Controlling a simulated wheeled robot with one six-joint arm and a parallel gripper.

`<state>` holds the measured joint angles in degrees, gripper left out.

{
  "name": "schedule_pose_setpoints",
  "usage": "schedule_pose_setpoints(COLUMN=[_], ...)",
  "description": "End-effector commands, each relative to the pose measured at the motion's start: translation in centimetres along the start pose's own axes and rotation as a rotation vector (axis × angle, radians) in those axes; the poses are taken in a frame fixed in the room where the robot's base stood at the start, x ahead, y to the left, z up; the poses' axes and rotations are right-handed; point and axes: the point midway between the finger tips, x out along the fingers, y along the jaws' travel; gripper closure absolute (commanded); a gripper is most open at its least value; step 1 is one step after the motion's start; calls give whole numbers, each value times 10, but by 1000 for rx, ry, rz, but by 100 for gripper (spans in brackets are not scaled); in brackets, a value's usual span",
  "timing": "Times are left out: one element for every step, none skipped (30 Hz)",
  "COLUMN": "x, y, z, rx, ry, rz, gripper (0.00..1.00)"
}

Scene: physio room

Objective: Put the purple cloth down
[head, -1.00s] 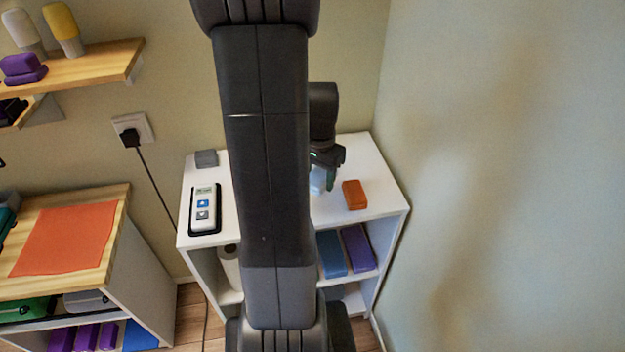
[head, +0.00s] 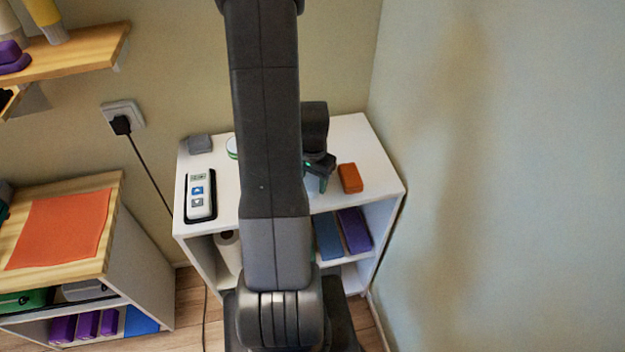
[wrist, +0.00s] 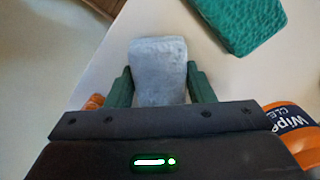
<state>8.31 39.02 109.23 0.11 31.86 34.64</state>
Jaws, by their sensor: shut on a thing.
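My gripper (wrist: 160,88) is shut on a pale grey-blue thing (wrist: 158,68) with rounded edges, which sits between the green fingers in the wrist view. It does not look purple. In the head view my gripper (head: 320,180) is over the white cabinet top (head: 352,140), left of an orange block (head: 349,178); the held thing is mostly hidden there. I cannot tell whether it touches the top. A folded purple thing (head: 353,230) lies on the cabinet's shelf, beside a folded blue one (head: 328,238).
A white remote (head: 199,196) in a black tray and a grey block (head: 200,144) stand on the cabinet's left. The wrist view shows a teal textured thing (wrist: 238,22) and an orange wipes container (wrist: 290,120) close by. A wall (head: 500,180) bounds the right.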

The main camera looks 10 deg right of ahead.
Motion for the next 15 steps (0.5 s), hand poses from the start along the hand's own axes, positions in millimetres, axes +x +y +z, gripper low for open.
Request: schedule_pose_setpoints(x=[2, 4, 4, 4, 4, 4, 4, 4, 4, 5, 6, 7, 8, 9, 11], y=[0, 0, 0, 0, 0, 0, 0, 0, 0, 0, 0, 0, 0, 0, 0], z=[0, 0, 0, 0, 0, 0, 0, 0, 0, 0, 0, 0, 0, 0, 0], rx=[0, 0, 0, 0, 0, 0, 0, 0, 0, 0, 0, 0, 0, 0, 0], ry=[-2, -1, -1, 0, 0, 0, 0, 0, 0, 0, 0, 0, 0, 0, 0], rz=[1, 1, 1, 0, 0, 0, 0, 0, 0, 0, 0, 0, 0, 0, 0], gripper=[77, 77, 77, 77, 77, 77, 77, 77, 77, 77, 77, 77, 77, 77, 77])
